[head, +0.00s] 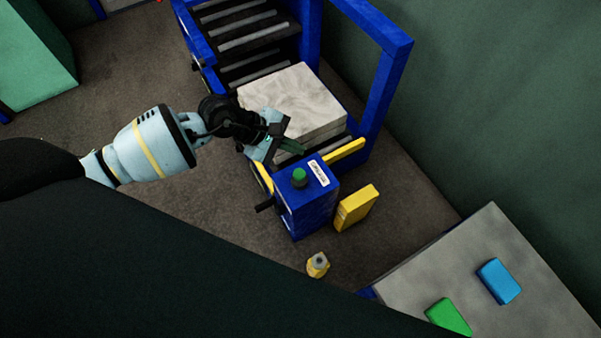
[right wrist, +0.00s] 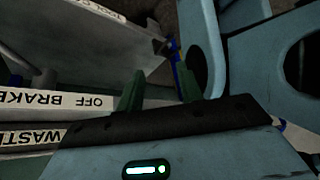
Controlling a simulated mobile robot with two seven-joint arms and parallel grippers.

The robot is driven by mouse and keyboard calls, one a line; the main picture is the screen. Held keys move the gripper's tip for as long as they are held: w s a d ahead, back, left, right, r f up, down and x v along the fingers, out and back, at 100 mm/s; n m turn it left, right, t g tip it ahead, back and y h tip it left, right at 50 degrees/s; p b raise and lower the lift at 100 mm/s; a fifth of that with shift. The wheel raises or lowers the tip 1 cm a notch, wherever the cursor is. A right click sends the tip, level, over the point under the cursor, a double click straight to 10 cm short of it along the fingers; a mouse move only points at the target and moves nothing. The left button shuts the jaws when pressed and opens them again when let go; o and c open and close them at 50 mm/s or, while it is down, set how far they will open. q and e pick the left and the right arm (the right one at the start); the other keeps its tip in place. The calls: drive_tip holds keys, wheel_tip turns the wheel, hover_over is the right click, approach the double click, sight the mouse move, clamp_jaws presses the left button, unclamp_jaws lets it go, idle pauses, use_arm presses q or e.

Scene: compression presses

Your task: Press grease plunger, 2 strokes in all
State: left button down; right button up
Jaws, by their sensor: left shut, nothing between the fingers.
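A blue box (head: 308,208) stands at the near end of the roller frame. A round green knob (head: 299,177) sits on its top beside a white label too small to read. A small yellow item with a grey top (head: 318,265) stands on the floor in front. I cannot tell from the label which is the grease plunger. My left gripper (head: 293,147) is shut and empty, above and behind the green knob, apart from it and close to the pale block. In the right wrist view my right gripper (right wrist: 160,90) has its green fingers apart with nothing between them.
A pale block (head: 296,98) lies on the blue roller frame (head: 386,85). A yellow block (head: 356,208) is right of the blue box. A grey table (head: 460,265) holds blue and green blocks. In the right wrist view, panels marked BRAKE OFF (right wrist: 60,100) and WASTE (right wrist: 30,136) are close.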

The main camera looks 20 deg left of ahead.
sight(295, 173)
drive_tip(key=shift+w, duration=0.4)
